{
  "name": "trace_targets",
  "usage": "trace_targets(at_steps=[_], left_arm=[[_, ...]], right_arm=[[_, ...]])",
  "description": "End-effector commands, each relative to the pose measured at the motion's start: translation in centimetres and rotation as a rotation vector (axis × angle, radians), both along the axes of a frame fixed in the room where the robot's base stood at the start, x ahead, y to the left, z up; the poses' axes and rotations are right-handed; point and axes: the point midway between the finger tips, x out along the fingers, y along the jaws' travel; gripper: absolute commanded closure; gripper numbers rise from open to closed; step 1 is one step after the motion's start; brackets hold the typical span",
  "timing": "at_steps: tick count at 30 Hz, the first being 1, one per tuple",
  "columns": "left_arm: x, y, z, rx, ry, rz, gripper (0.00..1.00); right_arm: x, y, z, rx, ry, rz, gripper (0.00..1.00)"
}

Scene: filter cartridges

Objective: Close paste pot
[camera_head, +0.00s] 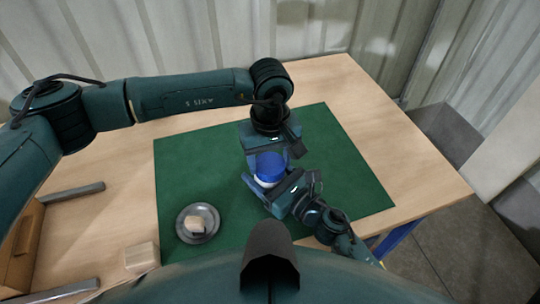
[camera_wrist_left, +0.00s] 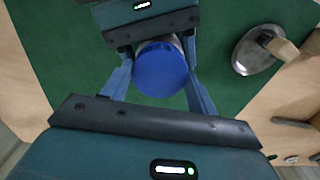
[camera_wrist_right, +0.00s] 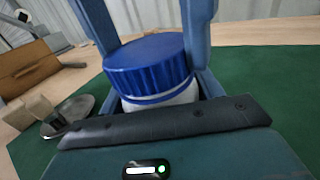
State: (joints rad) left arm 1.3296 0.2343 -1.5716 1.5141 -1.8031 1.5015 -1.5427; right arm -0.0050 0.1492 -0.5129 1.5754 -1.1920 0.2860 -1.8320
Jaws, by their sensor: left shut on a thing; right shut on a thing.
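The paste pot is a white jar (camera_wrist_right: 165,98) with a ribbed blue lid (camera_wrist_right: 150,62) on top, above the green mat (camera_head: 190,160). In the head view the blue lid (camera_head: 269,163) sits between both grippers, and the left wrist view shows the lid (camera_wrist_left: 160,68) from above. My left gripper (camera_head: 268,155) comes from the back and is shut on the lid, with a finger on each side. My right gripper (camera_head: 264,184) comes from the front right and is shut on the jar body below the lid. Whether the lid is fully seated is hard to tell.
Another beige block (camera_head: 142,257) is on the wooden table (camera_head: 120,215) nearby. A wooden box (camera_head: 22,248) with metal bars is at far left. The mat's right side is clear.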

Motion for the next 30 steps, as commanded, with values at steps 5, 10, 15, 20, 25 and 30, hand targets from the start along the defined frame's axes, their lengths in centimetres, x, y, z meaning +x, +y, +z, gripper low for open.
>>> trace_targets(at_steps=[5,10,15,20,25,30], left_arm=[[0.04,0.02,0.03,0.002,-0.002,-0.199,0.62],[0.04,0.01,0.03,0.002,-0.001,-0.579,0.62],[0.04,0.00,0.03,0.001,-0.002,-0.966,0.62],[0.03,0.00,0.00,0.001,-0.001,-1.277,0.62],[0.02,0.00,-0.02,0.001,-0.001,-1.449,0.62],[0.02,-0.02,-0.02,0.001,-0.001,-1.474,0.62]], right_arm=[[-0.04,0.00,-0.09,-0.001,0.002,0.000,0.99],[-0.04,0.00,-0.09,-0.001,0.002,0.000,0.99],[-0.05,-0.01,-0.10,-0.001,0.002,0.000,0.99],[-0.05,-0.01,-0.10,-0.001,0.002,0.000,0.99],[-0.04,-0.01,-0.10,-0.001,0.002,0.000,0.99],[-0.04,-0.01,-0.11,-0.001,0.002,0.000,0.99]])
